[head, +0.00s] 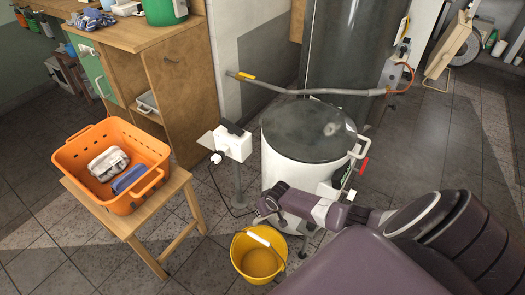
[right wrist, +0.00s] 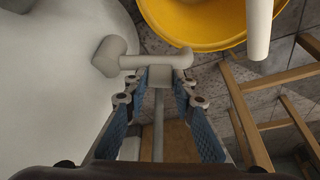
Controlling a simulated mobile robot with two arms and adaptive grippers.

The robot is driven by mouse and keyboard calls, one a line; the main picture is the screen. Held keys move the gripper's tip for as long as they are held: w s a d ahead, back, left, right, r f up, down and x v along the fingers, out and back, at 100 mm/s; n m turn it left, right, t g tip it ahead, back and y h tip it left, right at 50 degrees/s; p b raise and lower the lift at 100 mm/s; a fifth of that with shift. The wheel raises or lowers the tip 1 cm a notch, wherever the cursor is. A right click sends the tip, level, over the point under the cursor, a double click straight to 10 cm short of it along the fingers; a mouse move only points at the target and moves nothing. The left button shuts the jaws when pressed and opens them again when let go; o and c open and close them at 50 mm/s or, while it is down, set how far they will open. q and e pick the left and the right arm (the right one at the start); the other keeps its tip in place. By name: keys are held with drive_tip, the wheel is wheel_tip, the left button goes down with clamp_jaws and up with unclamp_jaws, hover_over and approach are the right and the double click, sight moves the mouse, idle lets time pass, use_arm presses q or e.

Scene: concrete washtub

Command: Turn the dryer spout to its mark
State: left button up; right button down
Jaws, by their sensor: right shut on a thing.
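The dryer is a white drum (head: 290,178) with a dark grey lid (head: 310,132). Its white wall (right wrist: 50,80) fills the left of the right wrist view. The spout (right wrist: 150,61), a pale tube with an elbow at the wall, crosses just beyond my right gripper (right wrist: 158,98). I cannot make out the mark. My left gripper is not in view.
A yellow bucket (head: 240,258) stands on the tiled floor below my right gripper, close to the spout in the wrist view. A wooden stool (head: 125,222) bearing an orange basket (head: 150,145) stands at left. A white box on a post (head: 232,146) stands beside the dryer.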

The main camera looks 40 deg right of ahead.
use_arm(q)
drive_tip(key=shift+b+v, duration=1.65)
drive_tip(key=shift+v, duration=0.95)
use_arm(e)
drive_tip(key=shift+s+d+f+n+y, duration=0.15)
drive_tip(key=shift+s+n+y, duration=0.45)
drive_tip(key=shift+s+n, duration=0.65)
drive_tip(key=shift+s+d+r+n+y, duration=0.1)
drive_tip(key=shift+s+n+y, duration=0.6)
drive_tip(key=shift+n, duration=1.05)
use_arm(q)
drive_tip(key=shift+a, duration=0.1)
use_arm(e)
drive_tip(key=shift+s, duration=0.1)
drive_tip(key=c, duration=1.6)
unclamp_jaws()
drive_tip(key=v, duration=1.2)
